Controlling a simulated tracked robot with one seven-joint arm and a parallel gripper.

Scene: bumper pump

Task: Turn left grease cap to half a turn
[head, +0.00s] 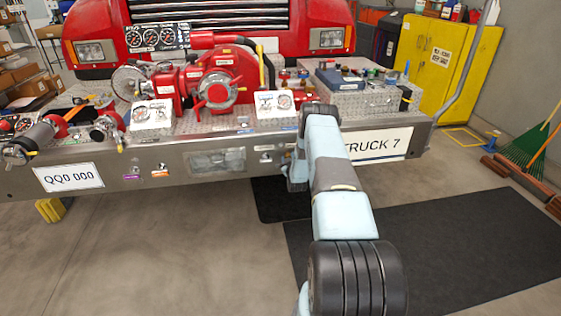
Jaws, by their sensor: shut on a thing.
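My arm reaches forward to the front face of the steel bumper (100,180) of a red truck. My gripper (296,170) is at that face, just left of the TRUCK 7 plate (382,145), and mostly hidden behind my own arm. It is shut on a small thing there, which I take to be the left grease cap. The cap itself is hidden, so its turn angle cannot be seen. A small round fitting (265,158) shows on the bumper face left of my gripper, with a small label above it.
A red pump (222,80) with gauges and valves stands on the bumper deck. A diamond-plate box (350,98) is at the deck's right. Dark mats (440,245) lie on the floor. A yellow cabinet (435,55) and a green rake (525,145) stand at the right.

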